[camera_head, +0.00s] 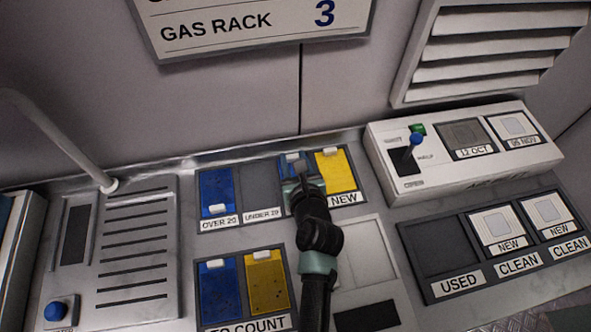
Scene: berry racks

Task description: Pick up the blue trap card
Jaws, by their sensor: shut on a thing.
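My gripper (298,174) reaches up from the bottom of the view and is shut on a blue trap card (285,164) with a pale tab. This card is at the slot just left of the yellow card in the NEW rack; my gripper hides most of it. I cannot tell whether it is clear of the slot. Another blue card (216,188) sits in the OVER 20 slot. A third blue card (220,290) sits in the left slot of the TO COUNT rack.
A yellow card (338,175) stands close right of my gripper. A speckled yellow card (267,285) is in the TO COUNT rack. The UNDER 20 slot (260,185) is empty. A raised white box (385,140) with a blue-knobbed lever is at right. The USED slot (436,249) is empty.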

